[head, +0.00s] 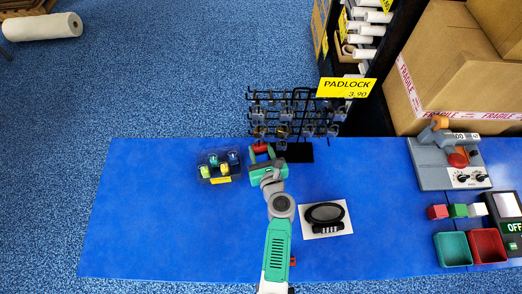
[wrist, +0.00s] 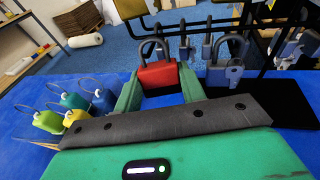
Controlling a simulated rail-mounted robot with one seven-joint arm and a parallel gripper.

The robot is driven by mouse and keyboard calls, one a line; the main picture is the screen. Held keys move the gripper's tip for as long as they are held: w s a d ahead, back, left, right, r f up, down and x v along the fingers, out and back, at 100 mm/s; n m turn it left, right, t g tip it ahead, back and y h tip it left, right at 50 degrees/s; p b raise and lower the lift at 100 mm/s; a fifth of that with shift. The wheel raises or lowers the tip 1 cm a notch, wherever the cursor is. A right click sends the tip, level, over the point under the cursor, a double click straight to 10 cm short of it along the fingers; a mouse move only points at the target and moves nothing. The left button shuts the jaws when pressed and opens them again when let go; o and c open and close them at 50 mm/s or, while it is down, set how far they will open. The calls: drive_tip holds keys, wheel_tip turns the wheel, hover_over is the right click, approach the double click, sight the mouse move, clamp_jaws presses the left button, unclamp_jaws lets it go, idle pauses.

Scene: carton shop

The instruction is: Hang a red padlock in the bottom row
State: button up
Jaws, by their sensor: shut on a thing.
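A red padlock (head: 260,147) is held between the fingers of my gripper (head: 262,157), at the left front of the black wire rack (head: 250,97). In the wrist view the red padlock (wrist: 158,76) is upright, its grey shackle up, between the two green fingers of my gripper (wrist: 160,88). The shackle appears close to the rack's wires; I cannot tell whether it is on a hook. A yellow sign reading PADLOCK 3.90 (head: 346,88) tops the rack.
A dark tray (head: 209,180) with several yellow, green and blue tagged items stands left of my gripper. A black combination lock (head: 325,213) lies on a white card to the right. A grey machine (head: 440,172) and colored bins are farther right. The left of the blue table (head: 140,220) is clear.

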drive_tip(key=o, duration=1)
drive_tip(key=shift+c, duration=0.2)
drive_tip(key=p+v, duration=0.2)
drive_tip(key=v, duration=0.6)
drive_tip(key=shift+w, duration=0.1)
